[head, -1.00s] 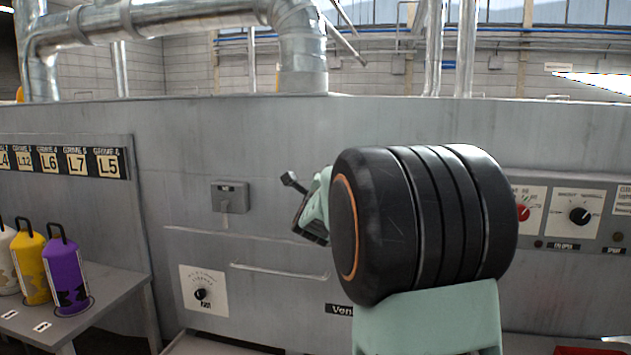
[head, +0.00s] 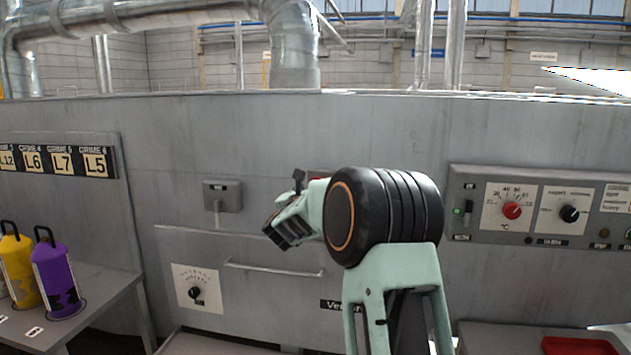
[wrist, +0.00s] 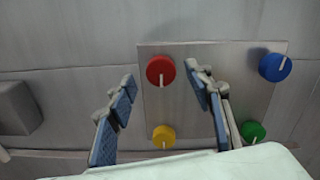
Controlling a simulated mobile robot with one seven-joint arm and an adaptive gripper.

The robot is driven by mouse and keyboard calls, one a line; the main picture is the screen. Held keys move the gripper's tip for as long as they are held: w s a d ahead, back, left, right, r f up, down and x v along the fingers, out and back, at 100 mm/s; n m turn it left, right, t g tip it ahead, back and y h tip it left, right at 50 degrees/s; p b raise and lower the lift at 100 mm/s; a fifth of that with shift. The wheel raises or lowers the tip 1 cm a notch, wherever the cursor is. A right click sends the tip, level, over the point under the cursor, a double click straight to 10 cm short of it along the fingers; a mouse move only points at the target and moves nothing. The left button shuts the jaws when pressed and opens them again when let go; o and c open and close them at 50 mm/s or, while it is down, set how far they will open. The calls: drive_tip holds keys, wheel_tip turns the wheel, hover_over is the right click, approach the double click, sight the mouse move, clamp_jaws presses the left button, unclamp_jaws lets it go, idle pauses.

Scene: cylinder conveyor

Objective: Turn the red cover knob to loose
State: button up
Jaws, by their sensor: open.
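A red knob (wrist: 160,70) sits at the upper left of a grey plate in the wrist view, its white mark pointing down. My gripper (wrist: 160,92) is open, one blue-padded finger on each side below the knob. Nothing is between the fingers, and the knob appears beyond the tips. In the head view my gripper (head: 280,228) is in front of the grey machine wall, left of my black wrist joint. My arm hides most of that plate there. Whether the fingers touch the knob cannot be told.
The plate (wrist: 210,108) also carries a yellow knob (wrist: 164,136), a blue knob (wrist: 274,67) and a green knob (wrist: 252,131). In the head view a control panel (head: 470,185) is at right, and a table (head: 100,285) with canisters at left.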

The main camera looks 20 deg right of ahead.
drive_tip(key=shift+p+x, duration=0.45)
drive_tip(key=shift+x, duration=1.55)
drive_tip(key=c, duration=1.2)
drive_tip(key=shift+o, duration=0.2)
